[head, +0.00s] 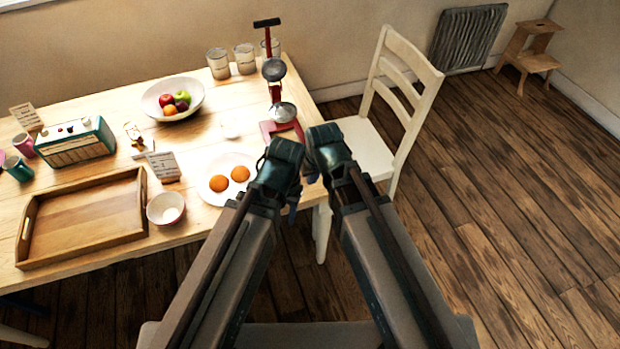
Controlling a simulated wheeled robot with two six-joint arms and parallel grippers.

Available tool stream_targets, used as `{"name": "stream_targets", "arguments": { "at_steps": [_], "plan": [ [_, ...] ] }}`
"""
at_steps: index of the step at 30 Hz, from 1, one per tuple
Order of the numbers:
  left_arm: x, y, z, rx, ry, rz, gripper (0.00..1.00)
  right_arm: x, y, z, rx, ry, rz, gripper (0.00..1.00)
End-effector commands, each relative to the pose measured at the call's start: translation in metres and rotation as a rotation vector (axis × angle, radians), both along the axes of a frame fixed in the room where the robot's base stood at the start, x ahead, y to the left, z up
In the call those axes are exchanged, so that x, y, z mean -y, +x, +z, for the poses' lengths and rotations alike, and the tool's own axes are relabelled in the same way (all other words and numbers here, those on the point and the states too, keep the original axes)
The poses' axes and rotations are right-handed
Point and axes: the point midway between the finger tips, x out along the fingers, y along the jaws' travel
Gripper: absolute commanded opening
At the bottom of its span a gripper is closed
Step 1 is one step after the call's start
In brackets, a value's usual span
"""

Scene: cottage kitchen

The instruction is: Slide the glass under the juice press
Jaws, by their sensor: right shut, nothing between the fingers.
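The juice press (284,114) stands near the table's right end, with a red base, a metal bowl and a tall red post with a dark handle. My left gripper (281,168) and my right gripper (318,160) are side by side over the table's right front corner, in front of the press base. The right one is shut and empty. The left one's fingers are mostly hidden, so its opening does not show. Several clear glass vessels stand at the back edge, one of them a glass (218,64). Any glass behind my grippers is hidden.
A white plate (206,191) with two orange halves lies left of my grippers. A fruit bowl (172,84), a small bowl (165,208), a wooden tray (143,205) and a radio (74,142) are farther left. A white chair (368,150) stands close at the right.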

Motion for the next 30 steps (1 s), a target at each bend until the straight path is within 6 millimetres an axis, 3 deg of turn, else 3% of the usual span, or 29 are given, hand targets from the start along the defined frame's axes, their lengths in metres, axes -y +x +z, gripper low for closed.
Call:
{"name": "stream_targets", "arguments": {
  "at_steps": [22, 24, 30],
  "plan": [
    [0.0, 0.0, -0.1, 0.0, 0.0, -0.001, 0.5, -0.009, 0.027, -0.1, -0.002, -0.001, 0.0, 0.0],
    [0.0, 0.0, -0.09, 0.0, 0.0, -0.001, 0.5, -0.015, 0.046, -0.09, -0.001, 0.0, 0.0, 0.0],
    [0.0, 0.0, -0.089, 0.0, 0.0, -0.001, 0.5, -0.021, 0.063, -0.09, -0.002, -0.001, 0.0, 0.0]
  ]
}}
